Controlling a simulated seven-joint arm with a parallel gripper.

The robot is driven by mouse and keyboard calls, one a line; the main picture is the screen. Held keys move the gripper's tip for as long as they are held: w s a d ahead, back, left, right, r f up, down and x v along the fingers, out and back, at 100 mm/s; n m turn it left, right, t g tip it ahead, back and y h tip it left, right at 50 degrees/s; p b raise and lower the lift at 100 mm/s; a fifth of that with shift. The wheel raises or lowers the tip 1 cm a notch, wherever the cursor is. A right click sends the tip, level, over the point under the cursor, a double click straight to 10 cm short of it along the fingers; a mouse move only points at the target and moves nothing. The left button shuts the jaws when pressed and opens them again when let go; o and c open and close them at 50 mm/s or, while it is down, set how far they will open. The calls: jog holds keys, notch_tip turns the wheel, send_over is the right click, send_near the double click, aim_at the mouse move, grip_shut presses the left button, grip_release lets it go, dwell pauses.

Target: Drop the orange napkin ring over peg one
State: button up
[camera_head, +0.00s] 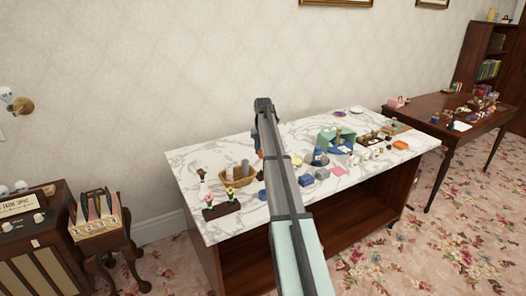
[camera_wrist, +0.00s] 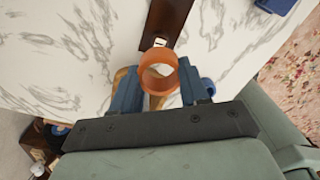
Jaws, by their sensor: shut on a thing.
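The orange napkin ring (camera_wrist: 158,62) is in the wrist view, held between the two blue fingers of my gripper (camera_wrist: 160,86). My gripper is shut on it, and I see into its opening. A dark brown wooden piece (camera_wrist: 166,20) with a small white patch lies beyond the ring on the marble top. I cannot tell whether this is the base of peg one, and no peg is clearly seen. In the head view, my arm hides most of the gripper, and a small bit of orange (camera_head: 260,154) shows beside it.
Bare marble shows at the table's left end. A brown table (camera_head: 450,128) stands at right.

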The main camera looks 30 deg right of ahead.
dwell(0.4)
jog(key=shift+f, duration=2.9)
jog(key=shift+f, duration=1.95)
jog(key=o, duration=1.1)
jog(key=shift+r, duration=0.1)
notch_tip(320, 180, up, 14)
jog(key=shift+f, duration=0.2)
